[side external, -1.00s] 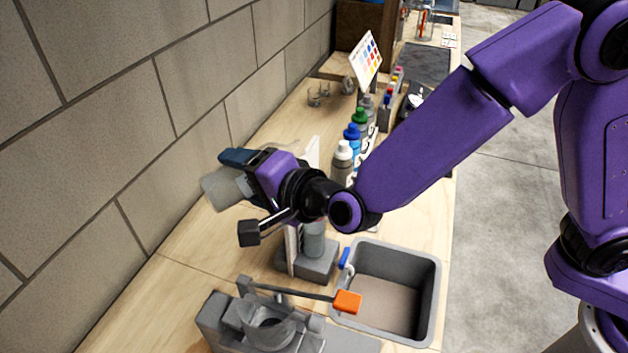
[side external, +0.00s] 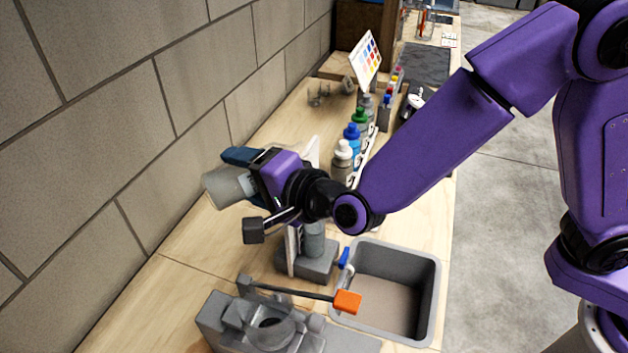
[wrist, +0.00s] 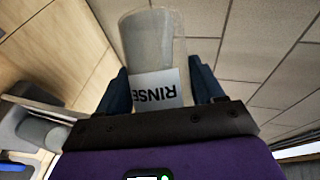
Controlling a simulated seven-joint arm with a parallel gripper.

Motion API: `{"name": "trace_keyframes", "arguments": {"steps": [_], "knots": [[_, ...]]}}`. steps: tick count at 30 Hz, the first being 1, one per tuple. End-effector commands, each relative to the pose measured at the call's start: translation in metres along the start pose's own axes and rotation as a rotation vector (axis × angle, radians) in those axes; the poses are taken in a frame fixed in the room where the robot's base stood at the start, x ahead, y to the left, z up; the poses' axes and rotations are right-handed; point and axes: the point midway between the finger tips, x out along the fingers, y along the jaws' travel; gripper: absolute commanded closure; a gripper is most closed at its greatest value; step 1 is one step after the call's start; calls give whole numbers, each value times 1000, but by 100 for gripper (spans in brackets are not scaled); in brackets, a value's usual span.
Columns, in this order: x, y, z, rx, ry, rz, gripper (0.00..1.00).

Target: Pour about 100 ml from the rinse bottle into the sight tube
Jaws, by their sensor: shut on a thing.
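The rinse bottle (side external: 226,187) is a translucent grey cylinder, tilted well over near the wall side of the bench. Its white RINSE label (wrist: 155,92) faces the wrist camera. My gripper (side external: 245,180) is shut on it, with a dark blue finger on each side; both fingers also show in the wrist view (wrist: 163,88). The sight tube (side external: 314,240) appears to be the grey upright cylinder on a grey block, beside a thin white upright panel. It stands below and right of my gripper, and my wrist hides its upper part. I cannot make out any liquid level.
A grey sink basin (side external: 385,300) is right of the tube stand. A grey fixture (side external: 265,322) with an orange-ended lever (side external: 347,302) is in front. Capped bottles (side external: 352,140) line up behind my wrist. The block wall (side external: 130,120) is close on the left.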

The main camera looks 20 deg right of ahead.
Motion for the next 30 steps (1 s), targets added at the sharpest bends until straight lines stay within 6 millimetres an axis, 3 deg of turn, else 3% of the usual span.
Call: {"name": "trace_keyframes", "arguments": {"steps": [30], "knots": [[-1,-2,-2,53,-13,-32,78]]}}
